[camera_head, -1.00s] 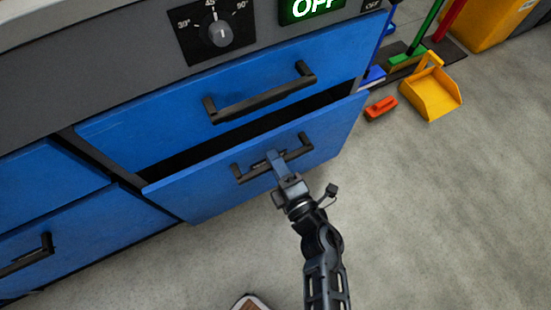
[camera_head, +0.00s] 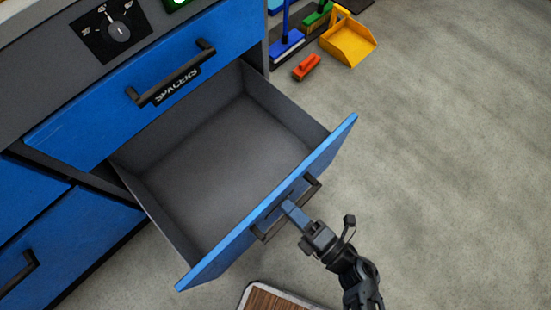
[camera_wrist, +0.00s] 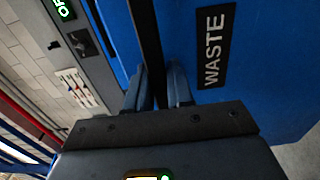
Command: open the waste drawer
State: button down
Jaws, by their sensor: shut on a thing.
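The waste drawer (camera_head: 270,230) is the lower blue drawer of the cabinet. It is pulled far out, and its grey inside (camera_head: 225,150) looks empty. In the wrist view its blue front (camera_wrist: 265,70) carries a black label reading WASTE. My gripper (camera_head: 292,212) is shut on the drawer's black bar handle (camera_head: 313,188), near the middle of the bar. In the wrist view my gripper (camera_wrist: 160,88) has one finger on each side of the dark bar.
Above is the shut SPACERS drawer (camera_head: 160,85). Other blue drawers (camera_head: 70,240) are at left. A board with a brown top (camera_head: 275,298) lies on the floor in front. A red brush (camera_head: 306,67) and yellow dustpan (camera_head: 348,42) are at the back. The floor at right is clear.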

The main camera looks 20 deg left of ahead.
jog(key=shift+v, duration=1.1)
jog(key=c, duration=1.1)
grip_release()
jog(key=v, duration=0.7)
jog(key=shift+s+d, duration=0.15)
jog(key=shift+d, duration=0.2)
